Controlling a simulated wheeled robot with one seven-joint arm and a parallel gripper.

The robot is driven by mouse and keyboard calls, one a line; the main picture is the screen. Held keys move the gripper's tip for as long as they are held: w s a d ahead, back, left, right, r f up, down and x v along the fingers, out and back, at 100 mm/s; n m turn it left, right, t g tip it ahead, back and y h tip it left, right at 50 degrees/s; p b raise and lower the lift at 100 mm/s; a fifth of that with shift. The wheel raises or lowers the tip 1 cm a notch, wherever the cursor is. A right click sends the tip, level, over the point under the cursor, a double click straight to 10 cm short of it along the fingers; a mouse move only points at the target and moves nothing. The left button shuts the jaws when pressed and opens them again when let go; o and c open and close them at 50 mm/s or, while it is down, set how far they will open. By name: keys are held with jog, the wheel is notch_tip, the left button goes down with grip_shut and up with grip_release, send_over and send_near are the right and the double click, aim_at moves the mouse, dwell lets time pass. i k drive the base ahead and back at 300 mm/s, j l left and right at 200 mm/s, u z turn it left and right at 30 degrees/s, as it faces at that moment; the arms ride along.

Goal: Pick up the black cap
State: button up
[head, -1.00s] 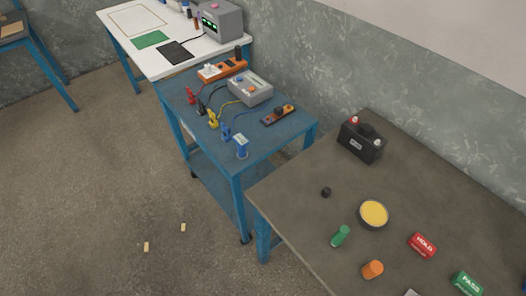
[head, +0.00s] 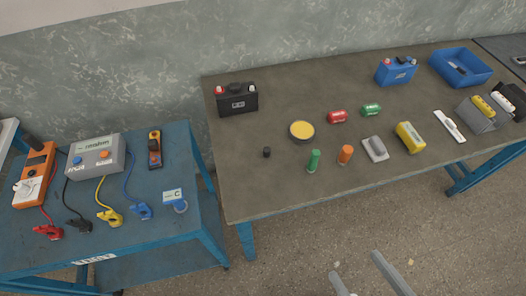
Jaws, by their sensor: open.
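The black cap (head: 267,152) is a small dark cylinder standing on the brown-grey workbench (head: 240,190), toward its left end. It stands left of a round dish with a yellow top (head: 302,131) and below the black battery (head: 238,101) in the picture. My gripper (head: 356,262) shows at the bottom edge as two separate grey fingers. It is open and empty, over the floor in the picture, well apart from the cap. The rest of my gripper is out of view.
A green cylinder (head: 314,161) and an orange one (head: 346,154) stand right of the cap. A blue cart (head: 120,200) with meters and clips stands left. The bench around the cap is clear.

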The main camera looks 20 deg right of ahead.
aim_at(266, 150)
jog(key=i+l, duration=0.35)
jog(key=l, duration=0.15)
jog(key=i+l, duration=0.35)
jog(key=l, duration=0.2)
jog(key=i+l+u, duration=0.1)
jog(key=u, duration=0.35)
jog(key=l+u, duration=0.25)
jog(key=u, duration=0.2)
jog(key=i+l+u, duration=0.1)
jog(key=u, duration=0.35)
jog(key=l+u, duration=0.1)
jog(key=u, duration=0.3)
